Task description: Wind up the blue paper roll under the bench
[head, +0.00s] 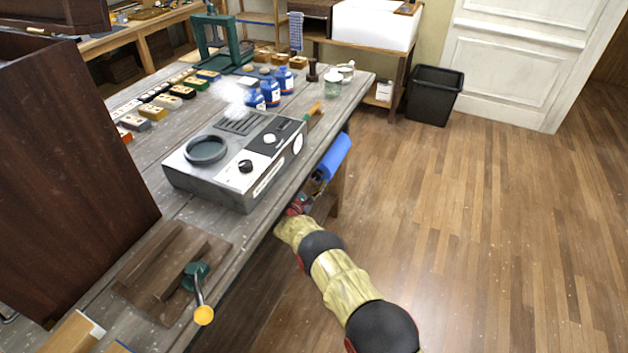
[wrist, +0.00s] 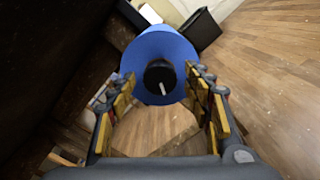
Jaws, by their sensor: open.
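The blue paper roll (head: 334,157) hangs under the bench's right edge in the head view. In the wrist view the roll (wrist: 160,50) is seen end-on, with a black round knob (wrist: 160,78) at its centre bearing a pale mark. My gripper (wrist: 162,100) is open, its two fingers to the left and right of the knob and apart from it. In the head view my gripper (head: 312,190) is partly hidden by the bench edge, just short of the roll. The bench (head: 345,95) has a worn grey wooden top.
A grey machine (head: 240,160) sits on the bench above, near its edge. A lever with a yellow knob (head: 204,315) juts out at the front. A black bin (head: 434,95) stands on the floor beyond. The wooden floor (head: 500,220) to the right is clear.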

